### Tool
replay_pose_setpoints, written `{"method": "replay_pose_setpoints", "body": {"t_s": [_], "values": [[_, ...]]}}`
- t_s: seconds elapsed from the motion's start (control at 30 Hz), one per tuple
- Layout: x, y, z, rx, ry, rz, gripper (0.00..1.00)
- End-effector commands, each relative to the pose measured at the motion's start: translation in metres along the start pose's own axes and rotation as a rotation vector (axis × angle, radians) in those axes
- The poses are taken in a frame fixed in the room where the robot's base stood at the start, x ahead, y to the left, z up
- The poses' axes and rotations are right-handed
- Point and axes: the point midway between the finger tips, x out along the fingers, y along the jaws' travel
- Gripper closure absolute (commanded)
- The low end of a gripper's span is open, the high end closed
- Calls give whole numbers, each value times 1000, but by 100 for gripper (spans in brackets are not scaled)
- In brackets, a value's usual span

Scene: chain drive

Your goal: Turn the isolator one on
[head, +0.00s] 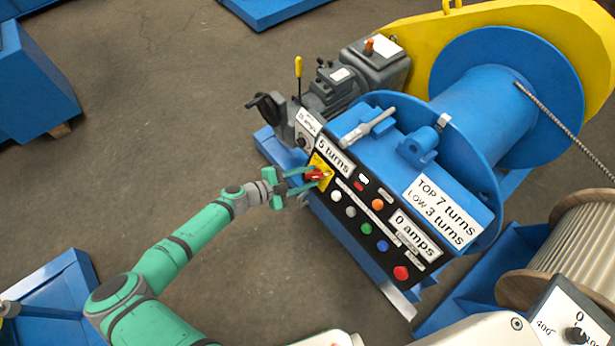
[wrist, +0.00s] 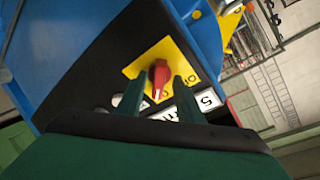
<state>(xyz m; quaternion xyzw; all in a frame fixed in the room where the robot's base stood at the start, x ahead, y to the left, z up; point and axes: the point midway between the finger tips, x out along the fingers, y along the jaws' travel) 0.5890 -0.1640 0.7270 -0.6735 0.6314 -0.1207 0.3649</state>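The isolator is a red rotary knob (head: 316,174) on a yellow square plate (head: 325,182), at the upper left end of the black control panel. In the wrist view the red knob (wrist: 159,76) stands on its yellow plate (wrist: 181,62), with partly hidden lettering around it. My gripper (head: 303,180) reaches the knob from the left in the head view. In the wrist view its two green fingers (wrist: 158,92) are apart, one on either side of the knob's lower end. I cannot tell whether they touch it.
The black panel (head: 359,207) carries several coloured buttons and labels "5 turns" and "0 amps". A blue winch drum (head: 485,100) and yellow chain guard (head: 430,45) stand behind it. A black-handled lever (head: 268,105) and a yellow-knobbed lever (head: 299,68) stick up nearby.

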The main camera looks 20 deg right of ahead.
Motion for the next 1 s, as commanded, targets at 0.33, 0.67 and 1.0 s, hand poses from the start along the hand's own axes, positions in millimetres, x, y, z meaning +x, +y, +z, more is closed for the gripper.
{"method": "replay_pose_setpoints", "body": {"t_s": [0.33,0.67,1.0], "values": [[-4,1,0,-1,1,1,67],[-60,0,1,-3,-3,-1,67],[-105,0,2,-3,-3,-3,67]]}}
